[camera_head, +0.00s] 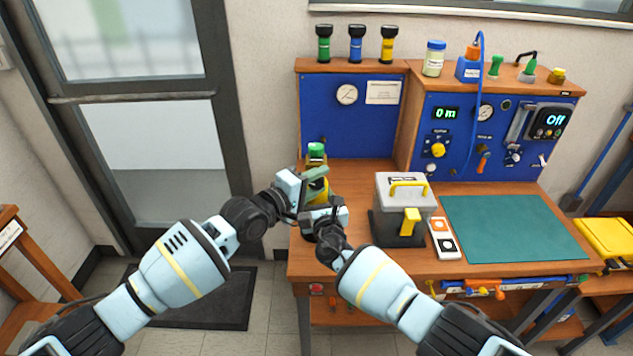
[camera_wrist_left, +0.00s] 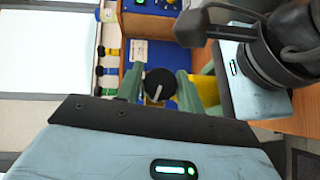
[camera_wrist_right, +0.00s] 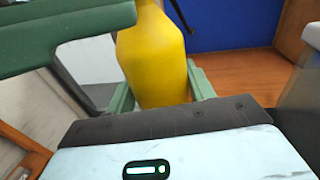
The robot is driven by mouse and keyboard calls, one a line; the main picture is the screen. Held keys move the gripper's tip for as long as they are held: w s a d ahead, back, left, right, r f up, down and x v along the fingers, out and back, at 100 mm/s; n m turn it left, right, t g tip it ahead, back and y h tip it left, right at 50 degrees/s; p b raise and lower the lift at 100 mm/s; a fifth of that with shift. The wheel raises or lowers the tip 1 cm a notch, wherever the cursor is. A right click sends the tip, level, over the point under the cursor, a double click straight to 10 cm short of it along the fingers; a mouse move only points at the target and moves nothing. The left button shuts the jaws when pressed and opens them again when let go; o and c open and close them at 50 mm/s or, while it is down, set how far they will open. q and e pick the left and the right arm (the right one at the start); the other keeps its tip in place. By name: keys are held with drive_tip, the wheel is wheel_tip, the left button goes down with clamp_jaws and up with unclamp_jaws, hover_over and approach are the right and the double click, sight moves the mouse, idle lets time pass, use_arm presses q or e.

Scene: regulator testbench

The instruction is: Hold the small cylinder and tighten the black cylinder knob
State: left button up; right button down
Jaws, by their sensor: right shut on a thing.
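The small yellow cylinder (camera_head: 318,188) is at the left front of the bench, partly hidden by my grippers. In the right wrist view the yellow cylinder (camera_wrist_right: 153,55) stands between the green fingers of my right gripper (camera_wrist_right: 160,88), which is shut on it. The black knob (camera_wrist_left: 160,84), round with a white line, shows in the left wrist view. My left gripper (camera_wrist_left: 158,88) is open, with one green finger on each side of the knob. Whether the fingers touch it I cannot tell. A left finger also crosses the right wrist view.
A grey box with yellow handles (camera_head: 403,205) stands just right of my grippers. A green-topped item (camera_head: 316,151) is behind them. A teal mat (camera_head: 513,228) lies clear on the right. Blue panels (camera_head: 345,130) rise at the back.

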use_arm(q)
drive_tip(key=c, duration=0.5)
drive_tip(key=shift+y, duration=0.3)
drive_tip(key=shift+d+m+g+y, duration=0.1)
drive_tip(key=shift+m+g+y, duration=0.6)
drive_tip(key=shift+m, duration=0.4)
drive_tip(key=m+g+y, duration=0.1)
drive_tip(key=m+y, duration=0.1)
drive_tip(key=y, duration=0.2)
drive_tip(key=shift+m, duration=0.3)
drive_tip(key=m+y, duration=0.1)
drive_tip(key=y, duration=0.1)
drive_tip(key=m+y, duration=0.1)
drive_tip(key=y, duration=0.2)
drive_tip(key=shift+f+m, duration=0.15)
drive_tip(key=shift+m, duration=0.25)
drive_tip(key=shift+a+m+y, duration=0.2)
drive_tip(key=shift+m+y, duration=0.7)
drive_tip(key=shift+y, duration=1.1)
